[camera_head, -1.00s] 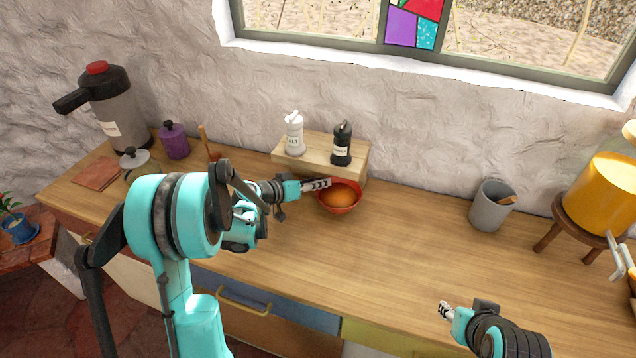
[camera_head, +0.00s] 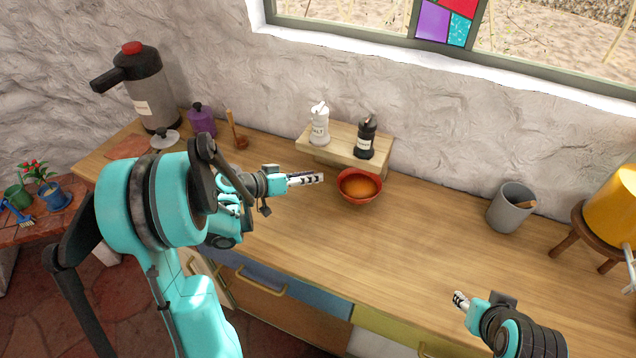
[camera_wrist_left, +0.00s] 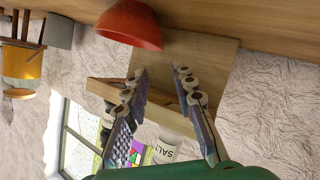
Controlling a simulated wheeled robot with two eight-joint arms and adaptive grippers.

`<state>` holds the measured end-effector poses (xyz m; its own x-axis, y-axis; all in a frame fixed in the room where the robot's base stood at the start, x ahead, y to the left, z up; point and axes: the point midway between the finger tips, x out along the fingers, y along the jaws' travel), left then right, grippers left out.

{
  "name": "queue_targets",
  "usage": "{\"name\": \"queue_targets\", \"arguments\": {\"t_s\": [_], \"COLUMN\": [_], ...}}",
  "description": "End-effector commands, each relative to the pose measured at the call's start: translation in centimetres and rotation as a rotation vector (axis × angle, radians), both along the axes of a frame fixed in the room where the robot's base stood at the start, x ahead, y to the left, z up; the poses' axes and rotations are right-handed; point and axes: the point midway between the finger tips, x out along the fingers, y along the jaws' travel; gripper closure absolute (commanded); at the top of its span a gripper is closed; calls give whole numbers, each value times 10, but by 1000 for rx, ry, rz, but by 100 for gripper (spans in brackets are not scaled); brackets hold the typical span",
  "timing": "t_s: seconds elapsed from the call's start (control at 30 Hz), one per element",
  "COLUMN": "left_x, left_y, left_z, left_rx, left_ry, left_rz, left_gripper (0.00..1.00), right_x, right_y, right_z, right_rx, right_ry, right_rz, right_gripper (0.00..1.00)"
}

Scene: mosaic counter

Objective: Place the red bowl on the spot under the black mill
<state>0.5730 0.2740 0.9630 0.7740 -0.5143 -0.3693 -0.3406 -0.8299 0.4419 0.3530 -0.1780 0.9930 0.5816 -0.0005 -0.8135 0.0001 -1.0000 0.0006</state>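The red bowl (camera_head: 360,187), orange inside, sits upright on the counter in front of the wooden stand (camera_head: 328,143), below and in front of the black mill (camera_head: 365,137). The mill stands on the right part of the stand. In the left wrist view, the bowl (camera_wrist_left: 130,24) shows at the top, past my fingers. My left gripper (camera_head: 322,178) is just left of the bowl, apart from it; its fingers are spread and empty in the wrist view (camera_wrist_left: 160,85). My right gripper (camera_head: 457,297) is over the counter's front, away from the bowl; its opening is too small to judge.
A white salt mill (camera_head: 320,125) stands beside the black mill. A grey cup (camera_head: 510,208) and a yellow pot (camera_head: 612,208) on a stool are at right. A purple jar (camera_head: 201,121) and large flask (camera_head: 146,92) are at left. The counter right of the bowl is clear.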

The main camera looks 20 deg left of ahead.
Motion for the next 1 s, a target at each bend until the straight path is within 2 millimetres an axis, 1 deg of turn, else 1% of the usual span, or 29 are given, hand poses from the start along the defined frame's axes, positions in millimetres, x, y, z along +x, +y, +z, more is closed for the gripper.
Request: {"name": "queue_targets", "arguments": {"t_s": [0.07, 0.13, 0.23, 0.3, 0.37, 0.4, 0.47, 0.5, 0.6, 0.7, 0.73, 0.83, 0.9, 1.0], "left_x": [-6, -14, -36, -57, -77, -91, -112, -126, -161, -188, -195, -210, -216, -220], "left_y": [-10, -25, -53, -71, -83, -90, -98, -102, -106, -104, -104, -100, -98, -96], "left_z": [4, 9, 15, 19, 22, 23, 25, 26, 28, 29, 29, 29, 29, 30], "left_rx": [11, 32, 85, 135, 180, 212, 262, 296, 379, 448, 466, 509, 528, 539], "left_ry": [31, 85, 188, 262, 315, 346, 383, 404, 435, 441, 440, 431, 426, 420], "left_rz": [-4, -4, 2, 18, 38, 51, 76, 94, 140, 185, 196, 228, 242, 252], "left_gripper": [74, 74, 74, 74, 74, 74, 74, 74, 74, 74, 74, 74, 74, 74], "right_x": [0, 0, 0, 0, 0, 0, 0, 0, 0, 0, 0, 0, 0, 0], "right_y": [0, 0, 0, 0, 0, 0, 0, 0, 0, 0, 0, 0, 0, 0], "right_z": [0, 0, 0, 0, 0, 0, 0, 0, 0, 0, 0, 0, 0, 0], "right_rx": [0, 0, 0, 0, 0, 0, 0, 0, 0, 0, 0, 0, 0, 0], "right_ry": [0, 0, 0, 0, 0, 0, 0, 0, 0, 0, 0, 0, 0, 0], "right_rz": [0, 0, 0, 0, 0, 0, 0, 0, 0, 0, 0, 0, 0, 0], "right_gripper": [60, 60, 60, 60, 60, 60, 60, 60, 60, 60, 60, 60, 60, 60]}}
